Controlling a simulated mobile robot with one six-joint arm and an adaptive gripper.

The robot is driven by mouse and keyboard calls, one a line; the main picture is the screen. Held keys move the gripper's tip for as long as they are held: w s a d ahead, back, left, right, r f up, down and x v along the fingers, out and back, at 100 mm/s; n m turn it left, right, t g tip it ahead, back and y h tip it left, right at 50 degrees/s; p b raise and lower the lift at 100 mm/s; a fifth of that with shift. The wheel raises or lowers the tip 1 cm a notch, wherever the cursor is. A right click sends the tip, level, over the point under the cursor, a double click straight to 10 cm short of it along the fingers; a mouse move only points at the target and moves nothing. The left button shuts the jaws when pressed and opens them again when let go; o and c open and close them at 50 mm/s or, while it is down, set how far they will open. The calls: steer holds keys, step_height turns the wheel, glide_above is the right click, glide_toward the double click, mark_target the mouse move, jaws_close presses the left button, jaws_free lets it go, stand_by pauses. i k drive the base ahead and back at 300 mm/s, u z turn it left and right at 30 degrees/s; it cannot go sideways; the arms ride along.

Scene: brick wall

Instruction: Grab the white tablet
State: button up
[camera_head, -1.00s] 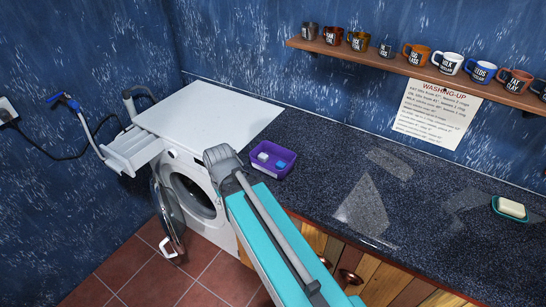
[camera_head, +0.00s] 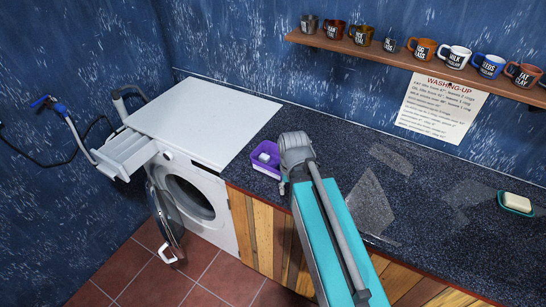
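The white tablet (camera_head: 264,157) lies in the purple tray (camera_head: 258,167) on the dark counter, just right of the washing machine. My arm reaches up from the bottom of the view. Its grey end, with my gripper (camera_head: 284,187) low on its left side, is at the tray's right side and covers that part of it. The blue tablet seen earlier in the tray is hidden behind my arm. The fingers are too small and too covered to show whether they are open or shut.
The white washing machine (camera_head: 205,122) has its round door (camera_head: 165,215) and its drawer (camera_head: 125,152) open. A soap dish (camera_head: 516,204) sits far right on the counter (camera_head: 420,190). Mugs stand on a wall shelf (camera_head: 420,67) above a washing-up notice (camera_head: 440,108). The counter's middle is clear.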

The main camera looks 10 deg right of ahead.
mark_target(264, 158)
steer(key=z, duration=0.85)
steer(key=k, duration=1)
steer(key=u, duration=0.7)
steer(key=i, duration=0.5)
steer(key=u, duration=0.05)
